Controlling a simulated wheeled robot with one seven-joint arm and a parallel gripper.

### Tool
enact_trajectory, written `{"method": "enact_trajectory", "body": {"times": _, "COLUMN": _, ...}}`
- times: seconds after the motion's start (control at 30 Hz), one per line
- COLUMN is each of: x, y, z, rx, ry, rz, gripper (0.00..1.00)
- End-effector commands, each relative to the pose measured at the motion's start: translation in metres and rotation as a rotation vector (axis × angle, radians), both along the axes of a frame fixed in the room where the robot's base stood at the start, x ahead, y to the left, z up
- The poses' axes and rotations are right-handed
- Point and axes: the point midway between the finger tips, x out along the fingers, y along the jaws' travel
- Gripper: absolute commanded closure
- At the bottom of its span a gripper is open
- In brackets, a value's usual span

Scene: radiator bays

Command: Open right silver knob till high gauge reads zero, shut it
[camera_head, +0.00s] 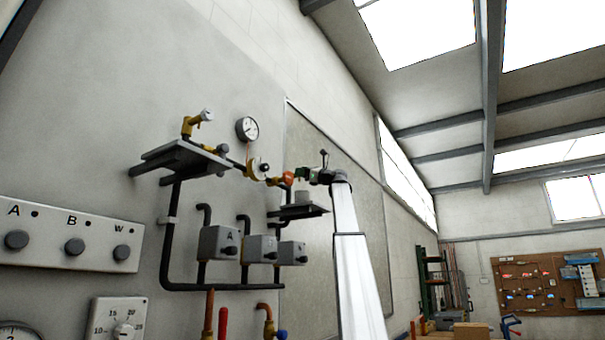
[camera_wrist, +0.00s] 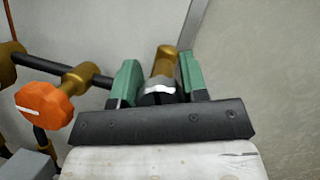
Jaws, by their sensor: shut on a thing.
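The right silver knob (camera_wrist: 160,90), on a brass fitting (camera_wrist: 163,60), sits between the green fingers of my gripper (camera_wrist: 158,82) in the wrist view. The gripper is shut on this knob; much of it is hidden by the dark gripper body. In the head view my gripper (camera_head: 304,174) reaches the right end of the pipe run, and the knob cannot be made out there. The high round gauge (camera_head: 247,129) hangs on the wall up and left of my gripper; its needle is too small to read. Another silver knob (camera_head: 206,115) tops a brass valve at left.
An orange knob (camera_wrist: 45,105) is close left of my gripper, and also shows in the head view (camera_head: 288,178). Black pipes and several grey boxes (camera_head: 219,242) are below. A panel marked A, B, W (camera_head: 70,238) is at left. Open room lies right.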

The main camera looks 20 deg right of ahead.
Motion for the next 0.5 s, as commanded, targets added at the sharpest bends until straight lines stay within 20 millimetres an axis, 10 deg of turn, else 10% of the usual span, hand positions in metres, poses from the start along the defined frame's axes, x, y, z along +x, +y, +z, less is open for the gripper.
{"method": "enact_trajectory", "body": {"times": 0.5, "x": -0.0014, "y": 0.0019, "z": -0.0022, "rx": -0.339, "ry": -0.263, "rz": 0.000, "gripper": 0.83}}
